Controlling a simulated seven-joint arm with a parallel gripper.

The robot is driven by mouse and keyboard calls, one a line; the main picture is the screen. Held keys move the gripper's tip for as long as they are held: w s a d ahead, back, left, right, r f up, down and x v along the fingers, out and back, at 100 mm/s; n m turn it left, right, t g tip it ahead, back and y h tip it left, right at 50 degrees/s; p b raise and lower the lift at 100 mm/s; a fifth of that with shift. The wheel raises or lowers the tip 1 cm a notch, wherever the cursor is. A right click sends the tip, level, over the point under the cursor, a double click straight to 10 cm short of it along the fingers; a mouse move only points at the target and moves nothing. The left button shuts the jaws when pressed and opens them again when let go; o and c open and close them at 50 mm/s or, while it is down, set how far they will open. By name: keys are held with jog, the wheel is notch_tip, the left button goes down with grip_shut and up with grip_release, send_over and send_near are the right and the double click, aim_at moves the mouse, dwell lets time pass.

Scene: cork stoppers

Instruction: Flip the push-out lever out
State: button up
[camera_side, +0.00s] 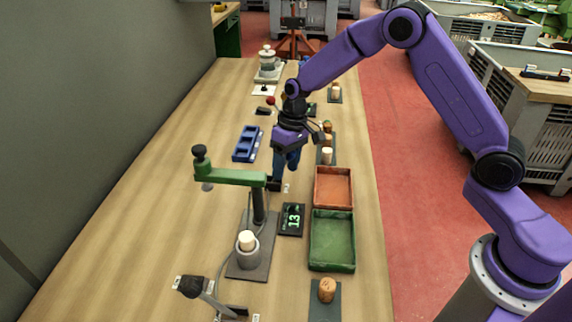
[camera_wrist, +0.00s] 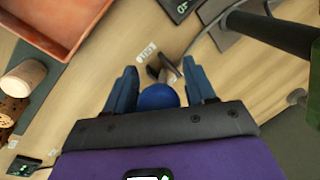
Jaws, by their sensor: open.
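My gripper (camera_side: 287,166) is over the middle of the bench, pointing down. In the wrist view its two blue fingers (camera_wrist: 163,70) are apart. A blue ball knob (camera_wrist: 158,97) shows between them, apart from both fingers as far as I can see. It appears to top a lever with a dark base (camera_wrist: 170,68), beside a small white label (camera_wrist: 146,52). I cannot read the label, so I cannot tell for certain that this is the push-out lever. In the side view the gripper hides the knob; a white label (camera_side: 286,188) shows below the fingers.
A green-armed press (camera_side: 232,177) stands close by at front left. A black display (camera_side: 292,219) reads 13. A red tray (camera_side: 334,171) and a green tray (camera_side: 350,240) line the right. A blue rack (camera_side: 240,155) lies left.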

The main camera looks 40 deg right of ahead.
jog(key=shift+c, duration=0.4)
grip_shut()
jog(key=shift+s+d+f+t+y, duration=0.5)
jog(key=shift+t+y, duration=0.3)
jog(key=shift+t, duration=0.1)
jog(key=shift+o, duration=0.4)
grip_release()
jog(key=v, duration=1.7)
jog(key=shift+r, duration=0.2)
